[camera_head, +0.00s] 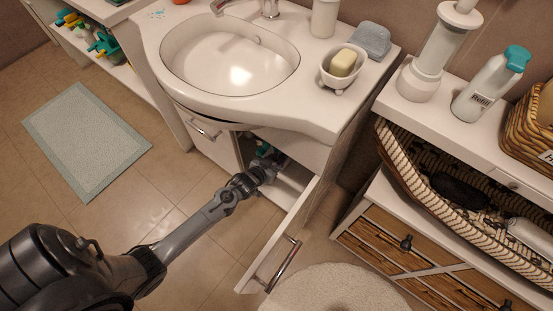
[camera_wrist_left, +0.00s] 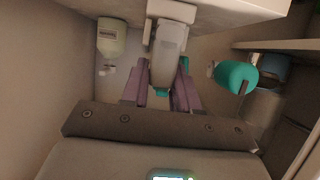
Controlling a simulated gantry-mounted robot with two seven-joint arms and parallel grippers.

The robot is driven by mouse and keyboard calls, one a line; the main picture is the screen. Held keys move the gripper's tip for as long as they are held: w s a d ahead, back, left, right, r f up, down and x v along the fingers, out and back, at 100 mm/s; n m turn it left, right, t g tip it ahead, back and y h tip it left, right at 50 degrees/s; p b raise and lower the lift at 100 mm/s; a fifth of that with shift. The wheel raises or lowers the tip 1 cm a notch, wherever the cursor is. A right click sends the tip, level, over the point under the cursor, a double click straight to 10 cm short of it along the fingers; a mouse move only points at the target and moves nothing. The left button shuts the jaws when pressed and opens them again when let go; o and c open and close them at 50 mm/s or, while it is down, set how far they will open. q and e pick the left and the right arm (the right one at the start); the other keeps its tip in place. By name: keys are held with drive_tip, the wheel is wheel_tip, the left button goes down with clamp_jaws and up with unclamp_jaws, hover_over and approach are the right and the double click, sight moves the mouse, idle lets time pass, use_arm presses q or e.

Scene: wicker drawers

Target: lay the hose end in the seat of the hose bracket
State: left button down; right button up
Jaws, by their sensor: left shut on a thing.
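My left arm reaches into the open cabinet under the sink, and my left gripper (camera_head: 270,164) is partly shaded inside it. In the left wrist view my two purplish fingers (camera_wrist_left: 167,85) are shut on a pale grey piece (camera_wrist_left: 168,60), which looks like the hose end. A bit of teal shows below it between the fingers. A white block (camera_wrist_left: 171,11) is just beyond the grey piece, at the cabinet's pale upper edge; it may be the hose bracket. I cannot tell whether the two touch, and no seat is clear. My right gripper is not in view.
A pale bottle (camera_wrist_left: 112,38) stands left of the fingers and a teal container (camera_wrist_left: 237,76) right of them, inside the cabinet. The open cabinet door (camera_head: 278,245) stands beside my arm. The wicker drawer unit (camera_head: 380,232) is further right.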

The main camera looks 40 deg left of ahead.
use_arm(q)
drive_tip(key=shift+f, duration=0.25)
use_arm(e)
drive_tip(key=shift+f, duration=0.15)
use_arm(q)
drive_tip(key=c, duration=0.9)
unclamp_jaws()
drive_tip(key=shift+o, duration=0.6)
drive_tip(key=shift+d, duration=0.1)
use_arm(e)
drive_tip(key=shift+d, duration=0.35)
